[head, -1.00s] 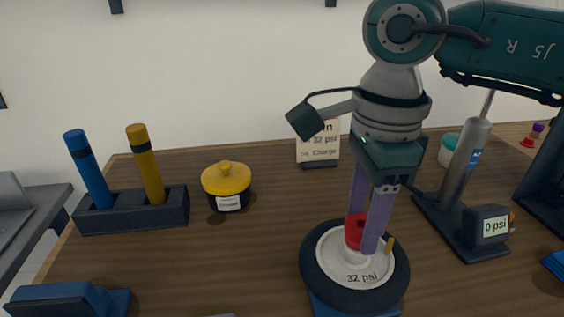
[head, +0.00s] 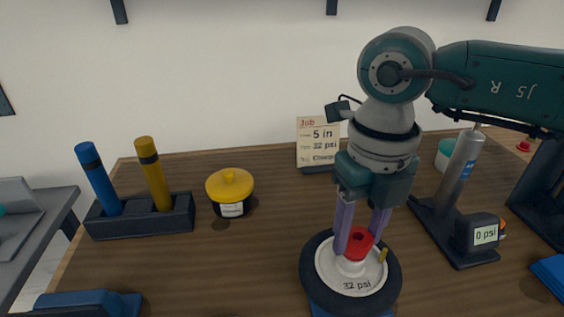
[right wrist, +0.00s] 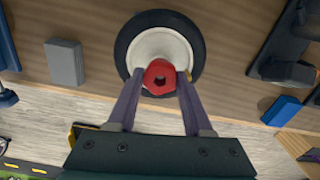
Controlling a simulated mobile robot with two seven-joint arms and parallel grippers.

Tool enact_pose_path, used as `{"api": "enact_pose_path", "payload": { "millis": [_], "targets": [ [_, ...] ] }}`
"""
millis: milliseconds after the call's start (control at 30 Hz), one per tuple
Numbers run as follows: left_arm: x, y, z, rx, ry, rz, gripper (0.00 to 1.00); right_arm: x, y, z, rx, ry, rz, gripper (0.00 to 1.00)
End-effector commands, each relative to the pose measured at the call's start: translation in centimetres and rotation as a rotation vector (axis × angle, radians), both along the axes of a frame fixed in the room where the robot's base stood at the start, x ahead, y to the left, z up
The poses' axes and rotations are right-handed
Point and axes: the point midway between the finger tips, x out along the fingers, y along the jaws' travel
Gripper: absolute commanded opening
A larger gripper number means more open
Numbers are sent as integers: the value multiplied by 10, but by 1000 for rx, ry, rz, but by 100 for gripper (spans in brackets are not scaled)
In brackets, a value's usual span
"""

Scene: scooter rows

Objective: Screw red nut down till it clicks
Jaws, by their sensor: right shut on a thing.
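The red nut (head: 359,242) sits on the white hub of the wheel (head: 323,285), which is marked "32 psi" and has a black tyre. My right gripper (head: 358,243) comes from above with its two purple fingers on either side of the nut, shut on it. In the right wrist view the red nut (right wrist: 160,77) shows its dark hole, between the fingertips (right wrist: 161,76). A small brass valve stem (head: 383,255) stands on the wheel's right side. I cannot tell how far down the nut sits. My left gripper is not in view.
A pump with a "0 psi" gauge (head: 486,235) stands to the right. A job card (head: 318,142) stands behind. A yellow-lidded pot (head: 229,186) and a rack (head: 138,221) with blue and yellow tools are left. The table between pot and wheel is clear.

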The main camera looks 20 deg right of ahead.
Motion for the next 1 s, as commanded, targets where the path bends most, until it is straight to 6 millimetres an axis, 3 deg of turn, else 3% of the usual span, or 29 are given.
{"api": "enact_pose_path", "payload": {
  "millis": [133, 167, 433, 767, 1000],
  "targets": [
    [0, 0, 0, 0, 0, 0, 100, 0, 1, 1, 2, 0, 2, 0],
    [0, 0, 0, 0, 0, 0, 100, 0, 1, 1, 2, 0, 3, 54],
    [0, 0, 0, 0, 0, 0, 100, 0, 0, 1, 1, 0, 4, 84],
    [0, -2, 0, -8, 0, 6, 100, 1, 0, 5, 1, -1, 5, 85],
    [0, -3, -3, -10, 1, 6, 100, 2, 0, 46, 1, -7, 5, 85]
  ]
}}
